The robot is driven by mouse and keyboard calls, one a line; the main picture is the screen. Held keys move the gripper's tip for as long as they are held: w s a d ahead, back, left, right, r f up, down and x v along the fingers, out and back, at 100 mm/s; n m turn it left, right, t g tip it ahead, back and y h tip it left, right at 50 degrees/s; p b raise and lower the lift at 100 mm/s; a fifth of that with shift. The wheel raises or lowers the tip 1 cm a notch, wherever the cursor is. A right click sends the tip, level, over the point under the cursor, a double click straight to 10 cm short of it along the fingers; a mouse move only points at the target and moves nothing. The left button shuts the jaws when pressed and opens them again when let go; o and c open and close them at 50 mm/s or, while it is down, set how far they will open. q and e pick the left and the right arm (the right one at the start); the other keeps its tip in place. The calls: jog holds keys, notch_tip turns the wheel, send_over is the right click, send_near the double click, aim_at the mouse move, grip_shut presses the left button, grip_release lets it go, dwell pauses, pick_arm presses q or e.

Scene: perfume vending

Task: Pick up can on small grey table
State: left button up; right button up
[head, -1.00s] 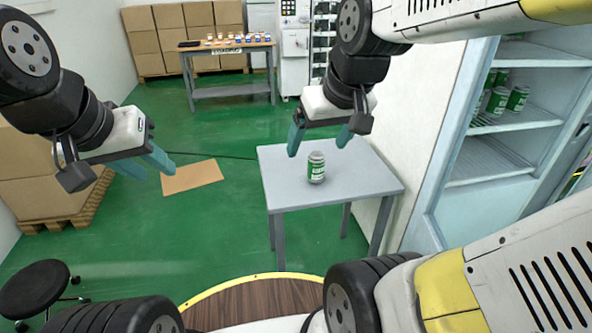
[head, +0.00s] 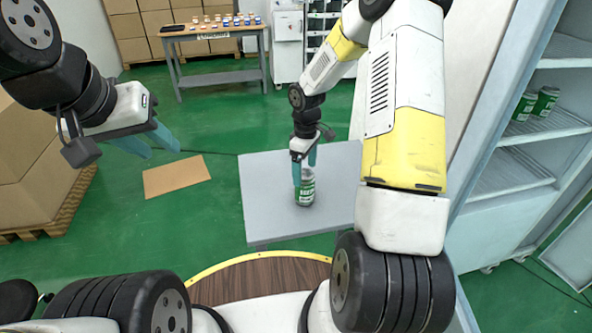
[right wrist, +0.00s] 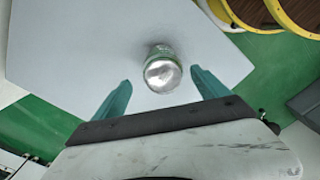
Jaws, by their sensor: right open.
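A green and white can (head: 306,188) stands upright on the small grey table (head: 268,208). My right gripper (head: 305,176) is at the can's top, its fingers pointing down. In the right wrist view the can (right wrist: 162,70) shows its silver end between and just beyond the two teal fingertips of the right gripper (right wrist: 160,82). Gaps show on both sides, so the jaws are open and not closed on it. My left gripper (head: 156,146) hangs empty at the left, over the floor, its two teal fingers apart.
A shelf cabinet (head: 530,150) with green cans stands at the right. A back table (head: 215,78) holds several small items. Cardboard boxes (head: 35,160) sit on a pallet at the left. A brown mat (head: 176,176) lies on the green floor. The table around the can is clear.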

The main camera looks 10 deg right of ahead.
aim_at(305, 187)
jog(key=f, duration=0.7)
jog(key=shift+s+f, duration=0.3)
jog(key=shift+f, duration=0.05)
grip_shut()
jog(key=shift+r, duration=0.15)
